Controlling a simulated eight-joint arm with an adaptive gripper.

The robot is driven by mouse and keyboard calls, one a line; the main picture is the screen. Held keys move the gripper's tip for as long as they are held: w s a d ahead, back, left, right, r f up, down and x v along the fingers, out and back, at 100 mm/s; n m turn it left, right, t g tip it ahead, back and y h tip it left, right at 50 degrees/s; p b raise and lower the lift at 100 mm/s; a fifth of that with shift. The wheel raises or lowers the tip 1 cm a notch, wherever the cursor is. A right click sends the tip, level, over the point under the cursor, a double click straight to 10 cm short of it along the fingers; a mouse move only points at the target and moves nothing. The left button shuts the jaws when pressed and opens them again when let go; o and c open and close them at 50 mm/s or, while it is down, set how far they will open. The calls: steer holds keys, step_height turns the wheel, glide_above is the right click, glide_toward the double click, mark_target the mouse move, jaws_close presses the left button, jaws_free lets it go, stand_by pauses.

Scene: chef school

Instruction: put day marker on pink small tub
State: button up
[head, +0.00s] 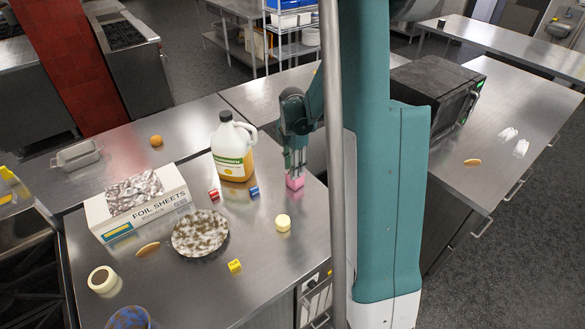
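A small pink thing (295,183) is on the steel counter, or just above it, right at the tips of my gripper (294,172). It looks block-like, and I cannot tell for sure whether it is the pink small tub or a marker. My gripper points down, and its narrow fingers reach the pink thing's top; whether they grip it is unclear. Small marker-like blocks lie on the counter: a red one (213,194), a blue one (254,191) and a yellow one (235,266). None is clearly labelled as the day marker.
A jug (232,152) stands left of my gripper. A foil sheets box (138,207), a speckled plate (200,233), a pale yellow round item (283,223), a tape roll (102,279) and a blue-patterned cup (129,318) share the counter. A microwave (437,91) stands at right.

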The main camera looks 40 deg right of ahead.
steer(key=shift+r, duration=0.1)
step_height(320, 180, up, 12)
stand_by(0.8)
steer(key=shift+a+r, duration=0.1)
stand_by(0.5)
steer(key=s+a+r+m+t, duration=0.2)
steer(key=s+a+r+m, duration=0.25)
steer(key=a, duration=0.45)
steer(key=s+a+r+m+t, duration=0.1)
steer(key=s+a+r+m, duration=0.4)
steer(key=a, duration=0.3)
steer(key=s+a+r+m+t, duration=0.1)
steer(key=s+a+m+t, duration=0.3)
steer(key=s+a+m, duration=0.4)
steer(key=s+a, duration=0.4)
steer(key=s, duration=0.1)
steer(key=shift+a+r, duration=0.25)
steer(key=shift+r, duration=0.1)
